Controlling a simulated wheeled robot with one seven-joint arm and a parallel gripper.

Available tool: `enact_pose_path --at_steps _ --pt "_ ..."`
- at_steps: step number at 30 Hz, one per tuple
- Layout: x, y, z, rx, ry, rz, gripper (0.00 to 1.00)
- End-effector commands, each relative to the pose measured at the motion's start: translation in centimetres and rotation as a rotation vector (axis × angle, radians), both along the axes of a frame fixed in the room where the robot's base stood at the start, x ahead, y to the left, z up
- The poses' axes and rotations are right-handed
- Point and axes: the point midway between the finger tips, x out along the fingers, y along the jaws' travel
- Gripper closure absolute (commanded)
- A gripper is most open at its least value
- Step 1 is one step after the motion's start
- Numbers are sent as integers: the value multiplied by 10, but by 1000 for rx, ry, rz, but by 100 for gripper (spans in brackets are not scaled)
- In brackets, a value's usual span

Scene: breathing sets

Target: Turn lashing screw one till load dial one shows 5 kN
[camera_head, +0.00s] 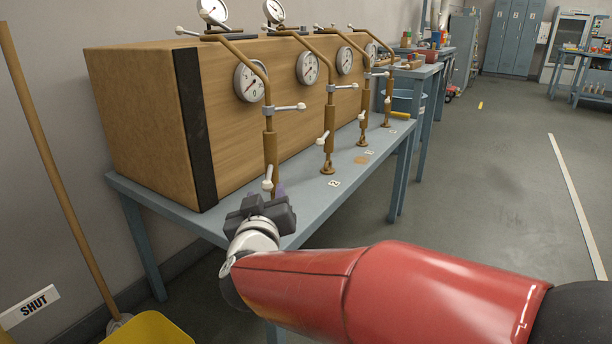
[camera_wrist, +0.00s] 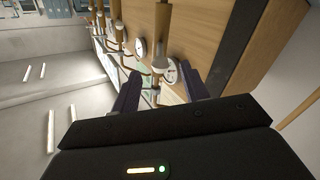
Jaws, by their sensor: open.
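The nearest lashing screw (camera_head: 270,150), taken as lashing screw one, is an upright brass-brown turnbuckle with pale handles. It stands at the front left of the bench, beside the crate. Its round white load dial (camera_head: 249,82) hangs above left of it; the needle is too small to read. My gripper (camera_head: 270,194) is at the screw's lower end, whose foot it hides. In the wrist view my gripper (camera_wrist: 160,88) has its two dark fingers apart, with the screw (camera_wrist: 160,52) rising between and beyond them. I cannot tell whether either finger touches it.
A large wooden crate (camera_head: 140,130) with a black edge strip fills the left of the blue bench (camera_head: 310,212). Several similar screws and dials stand in a row behind. A broom (camera_head: 60,180) leans at left over a yellow dustpan (camera_head: 150,328). The floor at right is clear.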

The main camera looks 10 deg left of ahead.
Motion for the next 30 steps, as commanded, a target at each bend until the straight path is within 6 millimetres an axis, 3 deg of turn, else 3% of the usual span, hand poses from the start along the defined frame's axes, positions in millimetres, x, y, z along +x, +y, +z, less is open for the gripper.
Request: enact_pose_path --at_steps 15,26,30 --pt "68 12 0 -1 -3 -5 55" --pt "75 14 0 -1 -1 -3 55" --pt "75 14 0 -1 -2 -3 71"
